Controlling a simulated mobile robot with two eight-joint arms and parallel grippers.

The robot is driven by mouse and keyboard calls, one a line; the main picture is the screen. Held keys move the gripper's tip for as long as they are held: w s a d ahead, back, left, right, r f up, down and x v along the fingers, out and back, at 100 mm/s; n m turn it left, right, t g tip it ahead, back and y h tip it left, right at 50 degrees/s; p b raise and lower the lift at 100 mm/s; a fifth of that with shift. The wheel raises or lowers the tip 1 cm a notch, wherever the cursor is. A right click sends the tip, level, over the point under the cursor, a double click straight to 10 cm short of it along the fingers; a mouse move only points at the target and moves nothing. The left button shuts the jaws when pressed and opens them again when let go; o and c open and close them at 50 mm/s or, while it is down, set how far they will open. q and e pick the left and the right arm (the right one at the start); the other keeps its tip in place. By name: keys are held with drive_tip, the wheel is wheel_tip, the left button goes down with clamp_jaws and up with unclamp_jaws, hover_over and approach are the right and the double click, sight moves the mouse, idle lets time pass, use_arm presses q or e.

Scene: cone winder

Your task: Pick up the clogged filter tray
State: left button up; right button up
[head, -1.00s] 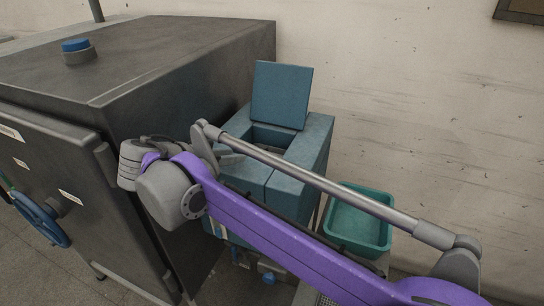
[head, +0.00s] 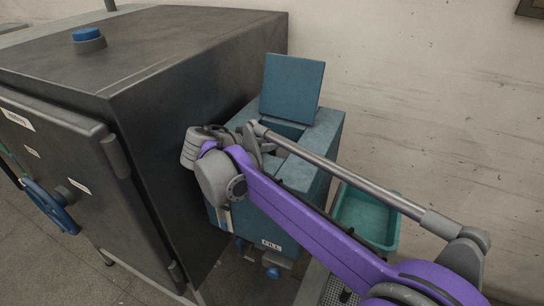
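A blue box-shaped unit (head: 330,135) stands beside the large dark grey machine, with its square lid (head: 292,88) raised at the back. A dark opening shows in its top below the lid. I cannot make out a filter tray there; my arm covers part of the opening. My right gripper (head: 263,147) is at the near left side of this opening, partly hidden by my purple arm, and its fingers are too small and covered to tell whether they are open or shut. My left gripper is not in view.
The large dark grey machine (head: 150,60) with a blue top knob (head: 87,36) and a blue handwheel (head: 50,207) fills the left. A green, open-topped bin (head: 377,211) stands right of the blue unit, partly behind my arm. A wall closes off the back.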

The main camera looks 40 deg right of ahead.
drive_tip(key=shift+w+d+f, duration=0.2)
drive_tip(key=shift+d+f, duration=0.05)
drive_tip(key=shift+d, duration=0.25)
drive_tip(key=shift+s, duration=0.1)
clamp_jaws()
idle(1.0)
